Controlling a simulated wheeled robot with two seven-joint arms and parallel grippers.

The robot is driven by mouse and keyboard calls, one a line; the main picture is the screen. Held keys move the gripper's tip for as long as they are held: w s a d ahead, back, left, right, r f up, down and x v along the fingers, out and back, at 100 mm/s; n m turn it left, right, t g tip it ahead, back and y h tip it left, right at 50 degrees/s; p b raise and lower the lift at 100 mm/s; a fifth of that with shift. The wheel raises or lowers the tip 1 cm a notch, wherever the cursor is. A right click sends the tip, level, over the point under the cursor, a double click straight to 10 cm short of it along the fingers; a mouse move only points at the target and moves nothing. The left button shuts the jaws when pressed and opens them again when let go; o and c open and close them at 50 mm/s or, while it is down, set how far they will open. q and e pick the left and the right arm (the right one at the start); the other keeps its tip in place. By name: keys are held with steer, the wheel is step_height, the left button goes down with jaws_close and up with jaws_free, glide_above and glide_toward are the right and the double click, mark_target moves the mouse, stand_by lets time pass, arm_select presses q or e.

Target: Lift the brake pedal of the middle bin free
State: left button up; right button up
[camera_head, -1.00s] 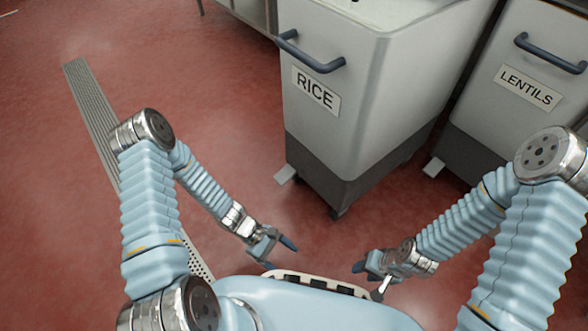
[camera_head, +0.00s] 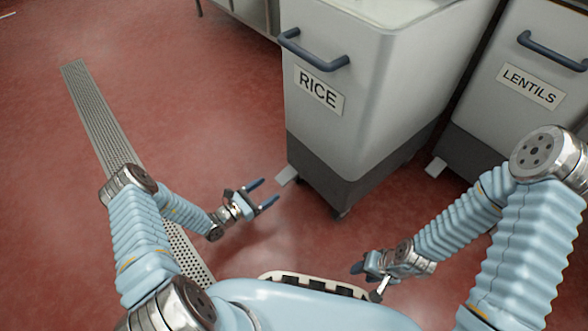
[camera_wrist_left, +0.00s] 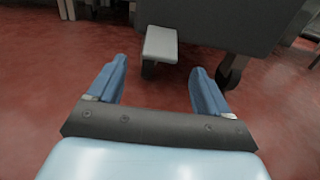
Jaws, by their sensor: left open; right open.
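The RICE bin (camera_head: 350,110) is a pale grey bin with a dark base, a blue handle and casters. Its brake pedal (camera_head: 287,176) is a small light grey plate low at the bin's left front corner. In the left wrist view the pedal (camera_wrist_left: 160,44) shows ahead, between the line of the fingertips and beyond them. My left gripper (camera_head: 263,192) is open and empty, just left of and short of the pedal, not touching it. It also shows in the left wrist view (camera_wrist_left: 158,82). My right gripper (camera_head: 360,268) is by my base, away from the bins; it is open.
The LENTILS bin (camera_head: 525,60) stands to the right, with its own pedal (camera_head: 435,167) low at its front. A metal floor drain (camera_head: 95,110) runs along the left. The red floor (camera_head: 190,120) left of the RICE bin is clear.

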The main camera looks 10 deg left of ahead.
mark_target(288, 174)
arm_select(q)
steer(key=shift+b+x, duration=1.1)
steer(key=shift+x, duration=3.5)
steer(key=shift+c, duration=0.4)
steer(key=c, duration=0.9)
steer(key=shift+o, duration=0.2)
step_height(288, 174, up, 3)
steer(key=g+y+p, duration=0.3)
steer(key=g+p, duration=0.1)
steer(key=p, duration=0.8)
steer(key=shift+s+g+y+p, duration=0.15)
steer(key=shift+g+y+p, duration=0.15)
steer(key=shift+g+p, duration=0.1)
steer(key=o, duration=0.7)
steer(key=shift+a+f+b, duration=0.1)
steer(key=shift+f+b, duration=0.3)
steer(key=shift+b, duration=0.05)
steer(key=o, duration=0.4)
